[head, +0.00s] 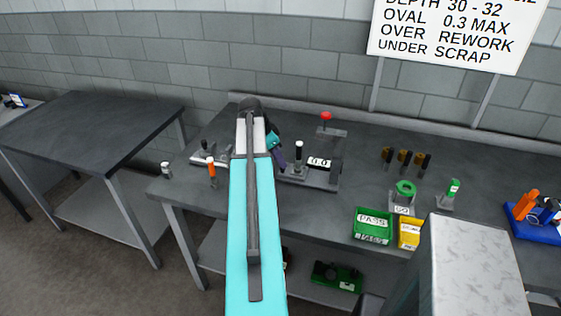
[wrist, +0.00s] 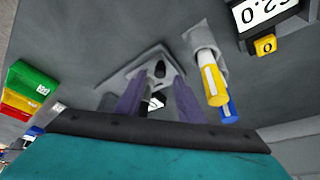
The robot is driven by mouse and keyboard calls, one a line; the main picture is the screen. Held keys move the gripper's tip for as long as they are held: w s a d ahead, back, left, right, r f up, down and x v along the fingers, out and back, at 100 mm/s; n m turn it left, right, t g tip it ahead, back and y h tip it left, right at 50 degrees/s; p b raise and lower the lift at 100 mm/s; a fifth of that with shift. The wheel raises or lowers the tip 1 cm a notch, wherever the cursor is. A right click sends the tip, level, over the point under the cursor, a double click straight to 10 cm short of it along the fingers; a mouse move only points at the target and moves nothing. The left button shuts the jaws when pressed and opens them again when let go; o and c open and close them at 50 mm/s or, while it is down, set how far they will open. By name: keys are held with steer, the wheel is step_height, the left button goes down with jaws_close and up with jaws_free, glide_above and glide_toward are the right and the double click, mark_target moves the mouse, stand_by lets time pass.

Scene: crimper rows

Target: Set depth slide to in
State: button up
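No part in view is labelled as the depth slide. In the wrist view, a black knob (wrist: 160,69) stands on a light grey plate (wrist: 134,72), beyond and between my purple fingertips. My gripper (wrist: 158,98) is open, with a clear gap between the fingers and nothing held. I cannot tell whether a finger touches the plate. In the head view, my gripper (head: 280,158) is partly hidden by my teal arm, just left of a fixture (head: 322,178) with a black-and-white handle (head: 298,152), a red knob (head: 326,116) and a 0.0 display (head: 319,162).
Left of my arm are a grey fixture (head: 205,157) and an orange-topped post (head: 211,170). Green (head: 372,238) and yellow (head: 409,233) bins sit at the front right. Yellow (wrist: 213,82) and blue (wrist: 228,108) cylinders are close right of my fingers in the wrist view.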

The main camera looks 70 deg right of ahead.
mark_target(293, 168)
steer(key=shift+p+x, duration=0.35)
steer(key=shift+x, duration=1.2)
jaws_close()
